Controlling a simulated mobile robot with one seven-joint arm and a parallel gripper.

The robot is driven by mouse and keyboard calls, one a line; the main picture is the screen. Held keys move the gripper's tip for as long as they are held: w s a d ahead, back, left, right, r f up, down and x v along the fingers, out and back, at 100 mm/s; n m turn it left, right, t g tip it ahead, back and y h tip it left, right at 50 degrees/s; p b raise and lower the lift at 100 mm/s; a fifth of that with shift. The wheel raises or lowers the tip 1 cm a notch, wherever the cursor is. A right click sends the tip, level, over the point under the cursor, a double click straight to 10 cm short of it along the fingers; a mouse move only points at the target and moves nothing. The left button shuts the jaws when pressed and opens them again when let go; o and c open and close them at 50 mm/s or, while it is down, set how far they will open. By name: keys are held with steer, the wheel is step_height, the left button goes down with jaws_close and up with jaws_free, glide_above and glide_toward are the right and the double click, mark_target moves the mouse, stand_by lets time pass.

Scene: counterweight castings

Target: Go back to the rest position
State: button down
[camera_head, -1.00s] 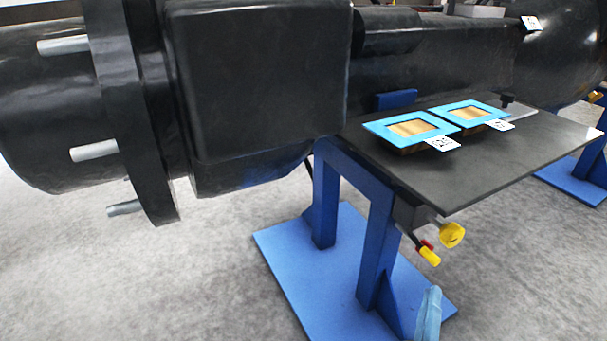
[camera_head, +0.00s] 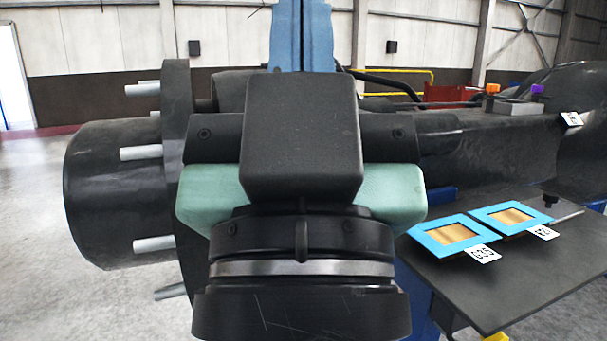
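My gripper (camera_head: 303,35) fills the middle of the view. Its two light blue fingers point up and lie side by side with only a thin seam between them. They look shut, with nothing seen between them, but their tips run past the top edge. A black box hides the finger bases; the green hand and black wrist with a silver ring are below it. The gripper is in front of the large black casting (camera_head: 115,205) and covers much of it.
A dark shelf (camera_head: 508,290) at right holds two blue-framed pieces (camera_head: 440,236) (camera_head: 488,216) with white tags. Pale rods (camera_head: 140,153) stick out of the casting's left flange. A grey block (camera_head: 511,107) sits on the casting. Open floor (camera_head: 30,215) shows at left.

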step_height(320, 180, up, 28)
steer(key=p, duration=2.5)
steer(key=shift+f, duration=0.25)
